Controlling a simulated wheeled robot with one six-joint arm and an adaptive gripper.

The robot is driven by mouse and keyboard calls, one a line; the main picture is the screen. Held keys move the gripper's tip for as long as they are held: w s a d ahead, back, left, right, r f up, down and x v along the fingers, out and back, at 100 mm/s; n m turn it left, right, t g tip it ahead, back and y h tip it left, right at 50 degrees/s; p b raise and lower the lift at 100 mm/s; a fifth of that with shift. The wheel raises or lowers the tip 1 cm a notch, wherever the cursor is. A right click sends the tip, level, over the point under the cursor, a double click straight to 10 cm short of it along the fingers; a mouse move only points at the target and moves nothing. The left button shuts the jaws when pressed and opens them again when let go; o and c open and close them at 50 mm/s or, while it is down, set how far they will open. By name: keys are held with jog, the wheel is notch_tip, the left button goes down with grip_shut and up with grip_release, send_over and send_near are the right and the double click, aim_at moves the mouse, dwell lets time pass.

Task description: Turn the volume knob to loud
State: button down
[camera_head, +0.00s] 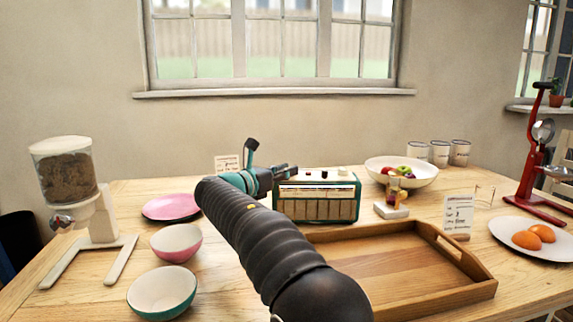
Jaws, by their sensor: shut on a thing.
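A teal radio (356,198) with a tan slatted front and a pale dial strip stands on the wooden table, behind the tray. A white knob (343,169) and a smaller dark knob show on its top, toward the right. My gripper (288,172) is at the radio's top left, reaching in from the left. It is shut on what appears to be the volume knob there, which the fingers hide. The knob's setting cannot be read. My dark arm crosses the picture in front of the radio's left side.
An empty wooden tray (400,298) lies in front of the radio. A fruit bowl (424,178), a small item on a white block (390,211) and a card (457,215) are to the right. Bowls, a pink plate (170,208) and a cereal dispenser (66,172) stand left.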

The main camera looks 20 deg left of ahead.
jog(key=shift+m+g+h, duration=0.3)
jog(key=shift+m+h, duration=0.1)
jog(key=shift+h, duration=0.2)
jog(key=c, duration=1.2)
grip_release()
jog(key=v, duration=1.2)
jog(key=shift+d, duration=0.1)
